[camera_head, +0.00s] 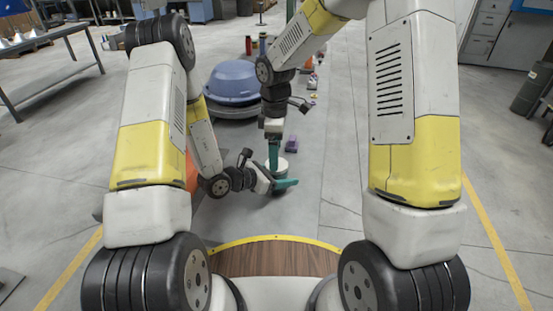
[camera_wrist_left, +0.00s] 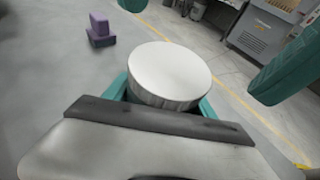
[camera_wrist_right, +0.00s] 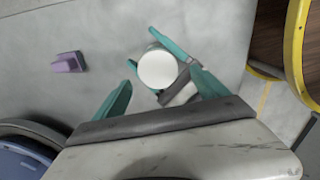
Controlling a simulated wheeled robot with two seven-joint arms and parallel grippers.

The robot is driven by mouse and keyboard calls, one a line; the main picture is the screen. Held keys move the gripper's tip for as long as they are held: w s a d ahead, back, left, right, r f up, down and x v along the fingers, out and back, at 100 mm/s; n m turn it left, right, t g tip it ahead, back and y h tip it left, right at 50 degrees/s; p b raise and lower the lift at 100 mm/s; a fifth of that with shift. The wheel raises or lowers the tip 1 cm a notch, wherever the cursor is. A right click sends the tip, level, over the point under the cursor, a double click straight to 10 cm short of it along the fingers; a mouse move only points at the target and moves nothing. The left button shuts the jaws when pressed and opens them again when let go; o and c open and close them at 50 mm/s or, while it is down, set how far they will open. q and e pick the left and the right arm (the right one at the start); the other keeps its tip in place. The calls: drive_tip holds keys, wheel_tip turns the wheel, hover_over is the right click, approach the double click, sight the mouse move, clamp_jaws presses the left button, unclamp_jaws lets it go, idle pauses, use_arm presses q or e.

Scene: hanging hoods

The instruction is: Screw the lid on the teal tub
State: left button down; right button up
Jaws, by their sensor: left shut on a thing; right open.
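The round white lid (camera_wrist_left: 168,72) with a ribbed side lies flat in front of my left wrist camera. It also shows in the head view (camera_head: 282,165) and from above in the right wrist view (camera_wrist_right: 158,69). Below it the teal tub cannot be told apart from the teal fingers, so I cannot tell how the lid sits on it. My left gripper (camera_head: 284,183) comes in low from the side, shut on what appears to be the tub just under the lid. My right gripper (camera_wrist_right: 161,76) points down from above, open, its fingers on either side of the lid and apart from it.
A purple block (camera_head: 291,143) stands beyond the lid; it also shows in the right wrist view (camera_wrist_right: 67,62). A blue basin (camera_head: 233,81) sits farther back left. Several small coloured items line the surface behind. The grey surface right of the grippers is clear.

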drive_tip(key=shift+r, duration=0.3)
drive_tip(key=shift+d, duration=0.1)
drive_tip(key=shift+c, duration=0.4)
drive_tip(key=shift+s+n, duration=0.1)
drive_tip(key=shift+n, duration=1.1)
drive_tip(key=n, duration=0.3)
drive_tip(key=shift+s+d+r, duration=0.1)
drive_tip(key=shift+d+r, duration=0.05)
drive_tip(key=shift+r, duration=0.15)
drive_tip(key=n, duration=0.1)
drive_tip(key=r+n, duration=0.1)
drive_tip(key=n, duration=0.1)
drive_tip(key=r+n, duration=0.1)
drive_tip(key=n, duration=0.1)
drive_tip(key=r+n, duration=0.1)
drive_tip(key=shift+w+n, duration=0.35)
drive_tip(key=shift+n, duration=0.05)
